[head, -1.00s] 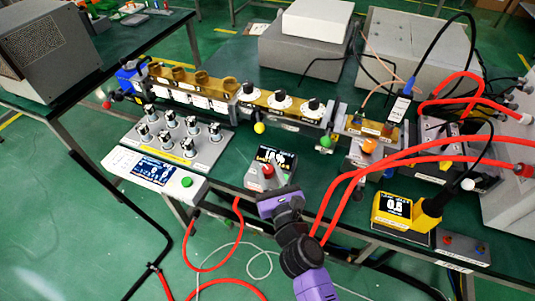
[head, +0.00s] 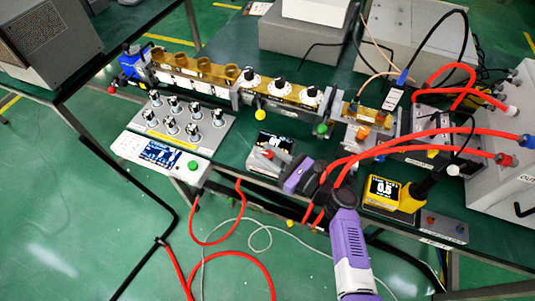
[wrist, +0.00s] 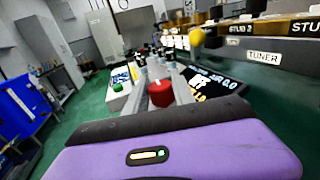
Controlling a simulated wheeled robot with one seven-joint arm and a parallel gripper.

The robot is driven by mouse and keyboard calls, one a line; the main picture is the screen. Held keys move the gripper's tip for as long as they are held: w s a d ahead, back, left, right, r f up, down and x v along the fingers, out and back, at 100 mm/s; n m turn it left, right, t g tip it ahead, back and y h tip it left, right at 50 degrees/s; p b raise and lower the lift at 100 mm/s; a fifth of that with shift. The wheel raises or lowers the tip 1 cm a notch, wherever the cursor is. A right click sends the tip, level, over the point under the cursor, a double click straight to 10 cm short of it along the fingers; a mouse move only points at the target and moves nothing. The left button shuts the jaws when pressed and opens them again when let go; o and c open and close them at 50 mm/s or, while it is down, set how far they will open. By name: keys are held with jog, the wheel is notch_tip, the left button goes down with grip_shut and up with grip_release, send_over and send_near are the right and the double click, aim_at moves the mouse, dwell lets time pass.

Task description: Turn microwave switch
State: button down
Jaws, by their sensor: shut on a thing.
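A small grey box with a dark display (head: 275,141) stands near the front edge of the bench. Its red knob (head: 267,154) also shows in the wrist view (wrist: 160,94), between the two grey fingers. My gripper (head: 270,159) is shut on the red knob, coming in from the lower right with its purple body low over the bench edge. In the wrist view the display (wrist: 212,88) lies tilted to the right of the fingers and is partly covered by them. Its text is too blurred to read surely.
A white unit with a green button (head: 192,165) and a panel of several silver knobs (head: 165,138) stand to the left. A yellow meter (head: 385,195) stands to the right. Red cables (head: 425,139) loop close to my arm. The brass waveguide row (head: 205,73) lies behind.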

jog(key=shift+r+n+g+y, duration=0.1)
jog(key=shift+n+g+y, duration=0.2)
jog(key=shift+n+g, duration=0.15)
jog(key=c, duration=1.1)
grip_release()
jog(key=shift+o, duration=0.2)
jog(key=shift+b+v, duration=0.35)
jog(key=shift+v, duration=3.65)
